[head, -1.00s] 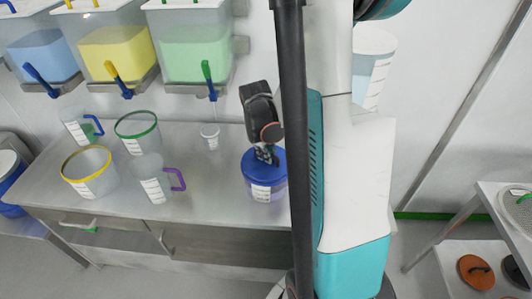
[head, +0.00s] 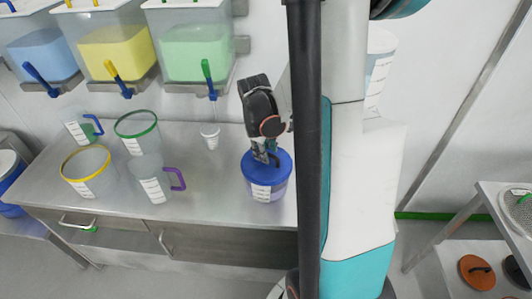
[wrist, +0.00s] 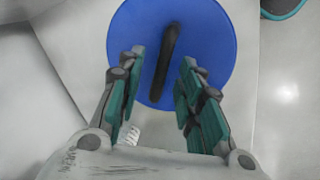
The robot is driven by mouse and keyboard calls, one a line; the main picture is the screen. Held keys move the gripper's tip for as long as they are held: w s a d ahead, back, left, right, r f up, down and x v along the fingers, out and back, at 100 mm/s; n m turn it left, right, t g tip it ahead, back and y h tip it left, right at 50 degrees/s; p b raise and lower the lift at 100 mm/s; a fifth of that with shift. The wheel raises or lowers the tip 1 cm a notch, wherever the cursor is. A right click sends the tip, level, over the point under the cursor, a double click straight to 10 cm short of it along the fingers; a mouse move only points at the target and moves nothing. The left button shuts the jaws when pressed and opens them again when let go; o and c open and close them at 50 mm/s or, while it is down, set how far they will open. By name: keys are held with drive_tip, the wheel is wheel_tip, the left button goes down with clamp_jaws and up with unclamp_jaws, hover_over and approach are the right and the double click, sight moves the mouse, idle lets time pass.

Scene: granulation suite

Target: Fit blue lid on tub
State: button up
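The blue lid (head: 266,165) lies on top of the tub (head: 267,192), a clear container with a white label on the bench. It looks level and seated, though the far side of the rim is hidden. In the wrist view the lid (wrist: 205,60) is a round blue disc with a dark bar handle (wrist: 165,60) across its middle. My gripper (head: 267,158) is just above the lid. In the wrist view my gripper (wrist: 160,85) is open, its green-padded fingers apart on both sides of the handle, not touching it.
Several clear jugs stand on the left of the steel bench (head: 215,185), including a yellow-rimmed one (head: 88,170) and a purple-handled one (head: 155,178). A small white cup (head: 210,137) stands under the green-liquid dispenser (head: 195,55).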

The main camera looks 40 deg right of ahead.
sight(262, 166)
wheel_tip(262, 166, up, 10)
drive_tip(key=a, duration=0.2)
drive_tip(key=shift+s, duration=0.2)
drive_tip(key=shift+f, duration=0.1)
